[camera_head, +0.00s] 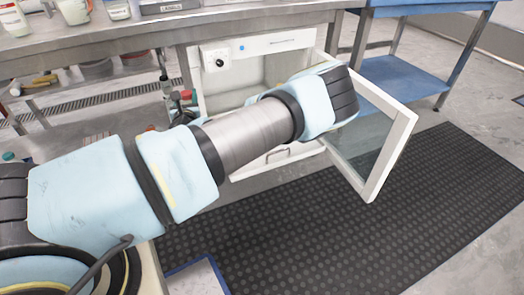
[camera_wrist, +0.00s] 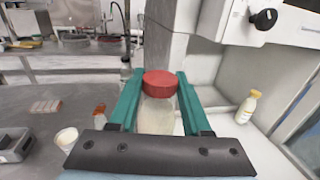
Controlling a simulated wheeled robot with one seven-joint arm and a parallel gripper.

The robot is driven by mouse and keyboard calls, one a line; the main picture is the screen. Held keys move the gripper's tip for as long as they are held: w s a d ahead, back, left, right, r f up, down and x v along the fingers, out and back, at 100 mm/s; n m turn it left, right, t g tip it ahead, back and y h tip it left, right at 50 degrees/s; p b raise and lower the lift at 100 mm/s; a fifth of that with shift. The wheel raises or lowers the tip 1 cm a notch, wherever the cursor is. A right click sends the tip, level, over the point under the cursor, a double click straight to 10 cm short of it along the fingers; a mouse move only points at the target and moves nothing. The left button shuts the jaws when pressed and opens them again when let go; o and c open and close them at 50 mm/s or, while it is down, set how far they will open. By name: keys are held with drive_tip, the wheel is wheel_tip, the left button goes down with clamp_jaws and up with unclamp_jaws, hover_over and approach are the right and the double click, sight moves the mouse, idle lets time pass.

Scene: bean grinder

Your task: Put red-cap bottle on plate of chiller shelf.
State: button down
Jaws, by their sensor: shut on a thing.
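The red-cap bottle (camera_wrist: 158,115), with a clear or whitish body, is held upright between the teal fingers of my gripper (camera_wrist: 158,84) in the wrist view. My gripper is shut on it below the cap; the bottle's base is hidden. The white chiller (camera_head: 214,82) stands under the bench with its glass door (camera_head: 371,150) swung open to the right. In the wrist view the chiller's pale side wall (camera_wrist: 206,58) is just beyond and right of the bottle. I cannot make out the plate. My arm hides part of the chiller's inside in the head view.
A white bottle with a yellow cap (camera_wrist: 247,107) stands inside the chiller at right. A white cup (camera_wrist: 67,139), a red-topped item (camera_wrist: 100,112) and a grey tray (camera_wrist: 14,144) are at left. The bench (camera_head: 190,28) overhangs the chiller; a black mat (camera_head: 300,235) covers the floor.

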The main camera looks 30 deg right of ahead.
drive_tip(key=s+d+f+m+g+h+b, duration=0.1)
drive_tip(key=s+d+f+h+b, duration=0.2)
drive_tip(key=d+b, duration=0.5)
drive_tip(key=s+d+f+m+g+h+b, duration=0.15)
drive_tip(key=d+f+b, duration=0.3)
drive_tip(key=d, duration=0.75)
wheel_tip(320, 180, down, 9)
drive_tip(key=b, duration=0.3)
drive_tip(key=shift+s+d+r, duration=0.15)
drive_tip(key=shift+s+r, duration=0.05)
drive_tip(key=shift+s, duration=0.1)
drive_tip(key=shift+f+t+y+b, duration=0.1)
drive_tip(key=shift+t+y+b, duration=0.15)
drive_tip(key=shift+b, duration=0.05)
drive_tip(key=shift+c, duration=1.8)
unclamp_jaws()
